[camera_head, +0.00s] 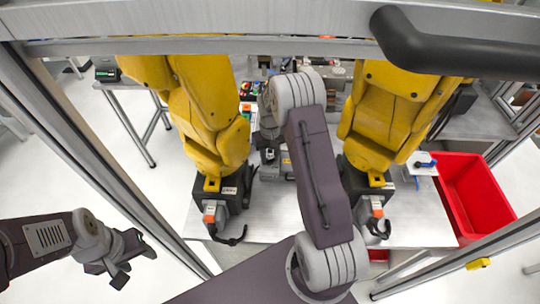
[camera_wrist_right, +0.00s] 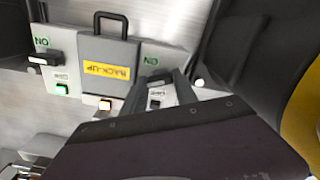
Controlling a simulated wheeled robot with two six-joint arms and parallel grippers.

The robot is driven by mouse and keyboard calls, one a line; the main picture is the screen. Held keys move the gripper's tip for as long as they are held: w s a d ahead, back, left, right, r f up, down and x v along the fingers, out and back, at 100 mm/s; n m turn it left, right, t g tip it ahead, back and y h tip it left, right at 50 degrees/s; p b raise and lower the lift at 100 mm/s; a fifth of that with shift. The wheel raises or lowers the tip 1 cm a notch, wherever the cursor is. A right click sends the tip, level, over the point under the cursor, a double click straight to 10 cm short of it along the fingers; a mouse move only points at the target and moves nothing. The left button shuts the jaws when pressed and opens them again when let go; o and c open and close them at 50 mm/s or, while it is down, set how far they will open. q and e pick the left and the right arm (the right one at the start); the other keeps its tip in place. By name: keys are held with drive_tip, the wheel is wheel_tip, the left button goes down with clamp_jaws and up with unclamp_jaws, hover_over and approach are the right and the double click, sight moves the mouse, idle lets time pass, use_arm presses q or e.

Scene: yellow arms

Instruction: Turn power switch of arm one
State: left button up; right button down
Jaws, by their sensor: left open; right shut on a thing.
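In the right wrist view, a grey control box carries a yellow BACK-UP label (camera_wrist_right: 106,70) between two ON-marked panels. The left panel has a black switch knob (camera_wrist_right: 55,58) and a lit green light (camera_wrist_right: 61,89). My right gripper (camera_wrist_right: 162,82) is at the right panel (camera_wrist_right: 156,58), shut on its power switch, which the fingers mostly hide. I cannot tell from the labels which panel belongs to arm one. In the head view, the control box (camera_head: 272,165) is partly hidden behind my right arm. My left gripper (camera_head: 118,268) is open and empty at the lower left, away from the table.
Two yellow robot arms (camera_head: 205,110) (camera_head: 385,110) stand on black bases on the table (camera_head: 265,215), either side of my right arm. A red bin (camera_head: 475,195) is at the right. Metal frame posts flank the cell, and a black handle (camera_head: 440,50) crosses the upper right.

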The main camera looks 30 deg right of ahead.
drive_tip(key=m, duration=0.4)
drive_tip(key=shift+w+r+m, duration=0.2)
drive_tip(key=shift+m, duration=0.4)
drive_tip(key=c, duration=1.1)
unclamp_jaws()
drive_tip(key=shift+c, duration=0.2)
drive_tip(key=shift+o, duration=0.9)
drive_tip(key=shift+s+f, duration=0.1)
drive_tip(key=shift+s, duration=0.05)
